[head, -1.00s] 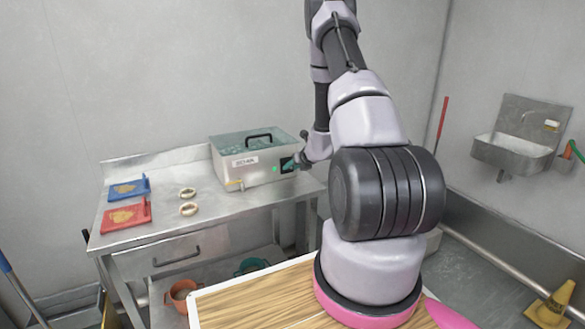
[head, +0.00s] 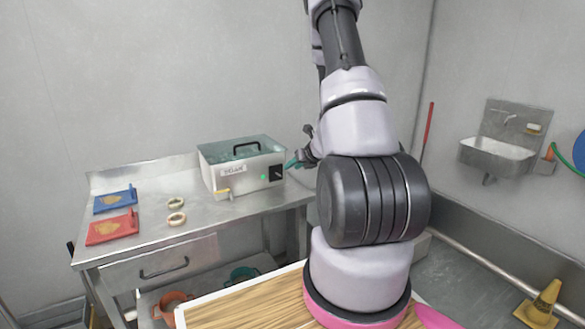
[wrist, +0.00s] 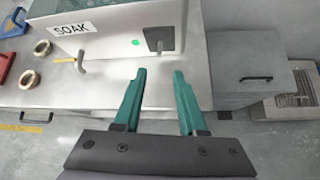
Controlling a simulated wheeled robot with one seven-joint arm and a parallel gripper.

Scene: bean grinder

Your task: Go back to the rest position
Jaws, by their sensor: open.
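My gripper (wrist: 156,98) shows in the wrist view with its two green fingers apart and nothing between them. It is in front of the SOAK box (wrist: 125,35), a metal box with a lit green light and a dark switch panel (wrist: 160,38). In the head view the gripper (head: 293,164) is just right of the box (head: 240,170), near the switch panel (head: 277,173). A small gap seems to lie between the fingertips and the box. My arm covers part of the scene to the right of the table.
The box stands on a metal table (head: 150,233). Two brass rings (head: 176,219), a blue board (head: 115,200) and a red board (head: 112,228) lie left of it. A sink (head: 497,152) hangs on the right wall. A yellow cone (head: 541,305) stands on the floor.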

